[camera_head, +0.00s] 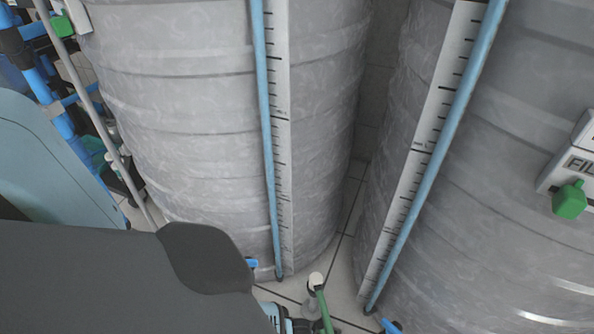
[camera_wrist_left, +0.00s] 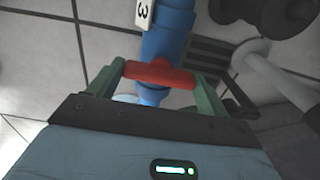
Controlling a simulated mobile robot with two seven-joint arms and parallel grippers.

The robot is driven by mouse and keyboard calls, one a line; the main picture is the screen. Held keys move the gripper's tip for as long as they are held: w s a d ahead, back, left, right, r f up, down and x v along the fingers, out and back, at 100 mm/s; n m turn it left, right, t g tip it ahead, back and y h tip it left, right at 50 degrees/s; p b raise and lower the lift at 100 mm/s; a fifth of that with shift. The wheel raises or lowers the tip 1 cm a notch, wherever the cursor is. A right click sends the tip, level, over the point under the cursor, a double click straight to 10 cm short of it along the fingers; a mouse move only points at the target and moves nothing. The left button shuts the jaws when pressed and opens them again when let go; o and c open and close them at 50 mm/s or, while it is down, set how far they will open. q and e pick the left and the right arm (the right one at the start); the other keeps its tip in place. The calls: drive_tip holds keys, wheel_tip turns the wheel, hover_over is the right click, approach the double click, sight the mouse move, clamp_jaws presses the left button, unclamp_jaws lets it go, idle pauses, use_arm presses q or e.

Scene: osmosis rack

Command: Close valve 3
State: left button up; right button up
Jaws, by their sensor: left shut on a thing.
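Valve 3 is in the left wrist view, with a blue pipe body (camera_wrist_left: 166,42) and a white tag (camera_wrist_left: 145,13) marked 3. Its red handle (camera_wrist_left: 158,74) lies crosswise to the blue pipe. My left gripper (camera_wrist_left: 160,76) has its green fingers on both ends of the red handle and is shut on it. In the head view my dark left arm reaches in from the left and hides much of the lower left. The valve's handle cannot be made out there. My right gripper is in neither view.
Two large grey tanks (camera_head: 190,110) (camera_head: 500,190) with ruled scales and blue tubes stand ahead, with a narrow floor gap between them. A green valve knob (camera_head: 570,200) is at the right. A pale curved pipe (camera_wrist_left: 250,52) is beside the valve.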

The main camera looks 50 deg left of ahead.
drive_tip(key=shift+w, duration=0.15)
use_arm(q)
drive_tip(key=o, duration=1)
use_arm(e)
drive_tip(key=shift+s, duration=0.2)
use_arm(q)
drive_tip(key=shift+r, duration=0.3)
wheel_tip(320, 180, up, 6)
drive_tip(key=p, duration=0.4)
drive_tip(key=shift+r+p, duration=0.3)
drive_tip(key=shift+r, duration=0.25)
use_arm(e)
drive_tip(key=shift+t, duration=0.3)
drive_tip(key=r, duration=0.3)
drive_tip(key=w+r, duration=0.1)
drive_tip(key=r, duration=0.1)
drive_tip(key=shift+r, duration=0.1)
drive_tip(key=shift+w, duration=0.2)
